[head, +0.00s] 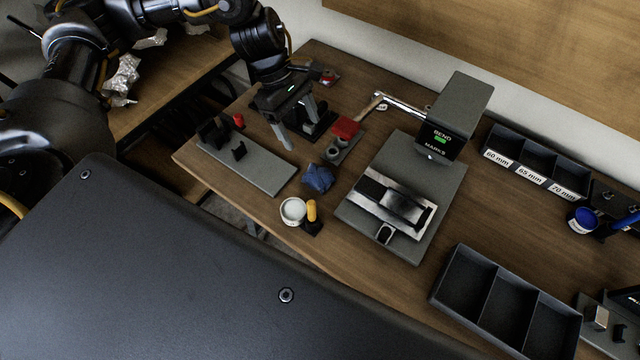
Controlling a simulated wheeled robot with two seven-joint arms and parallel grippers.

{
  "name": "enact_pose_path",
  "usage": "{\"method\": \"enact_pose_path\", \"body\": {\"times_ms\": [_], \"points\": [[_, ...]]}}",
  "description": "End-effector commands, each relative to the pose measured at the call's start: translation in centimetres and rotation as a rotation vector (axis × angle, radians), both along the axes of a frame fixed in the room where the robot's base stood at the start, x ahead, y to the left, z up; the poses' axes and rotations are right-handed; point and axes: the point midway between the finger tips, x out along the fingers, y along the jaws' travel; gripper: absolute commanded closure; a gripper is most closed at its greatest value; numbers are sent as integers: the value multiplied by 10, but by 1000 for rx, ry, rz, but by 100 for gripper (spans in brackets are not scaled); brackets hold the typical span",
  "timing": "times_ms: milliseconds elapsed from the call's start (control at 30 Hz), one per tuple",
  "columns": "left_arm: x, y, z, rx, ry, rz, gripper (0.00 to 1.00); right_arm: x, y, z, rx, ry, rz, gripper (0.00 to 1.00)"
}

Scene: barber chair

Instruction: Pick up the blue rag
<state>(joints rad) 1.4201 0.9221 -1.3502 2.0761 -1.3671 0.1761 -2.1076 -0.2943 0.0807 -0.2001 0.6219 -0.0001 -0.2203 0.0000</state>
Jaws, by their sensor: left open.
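The blue rag (318,178) lies crumpled on the wooden table, between a grey plate and the grey marking machine. My left gripper (302,132) comes down from the upper left. It is open and empty, with its two fingers apart, above and a little to the left of the rag. It does not touch the rag. My right gripper is not in the head view.
A grey fixture plate (262,172) is left of the rag. A white cup (293,210) and a yellow-handled tool (311,212) stand in front.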

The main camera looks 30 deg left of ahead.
Motion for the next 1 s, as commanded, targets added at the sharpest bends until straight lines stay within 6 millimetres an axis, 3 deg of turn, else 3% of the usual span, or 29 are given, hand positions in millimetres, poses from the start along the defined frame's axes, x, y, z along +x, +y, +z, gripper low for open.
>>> {"method": "enact_pose_path", "body": {"times_ms": [33,133,267,567,800,1000], "points": [[0,0,-32,1,0,-2,27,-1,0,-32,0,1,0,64],[1,-1,-54,1,0,-4,27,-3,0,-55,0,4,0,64],[1,-2,-68,1,-1,-5,27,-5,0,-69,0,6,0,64],[1,-4,-75,0,1,-7,27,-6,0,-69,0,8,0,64],[-1,-17,-108,1,4,-4,27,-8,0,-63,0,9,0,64],[-2,-23,-122,0,1,-4,27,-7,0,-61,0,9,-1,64]]}}
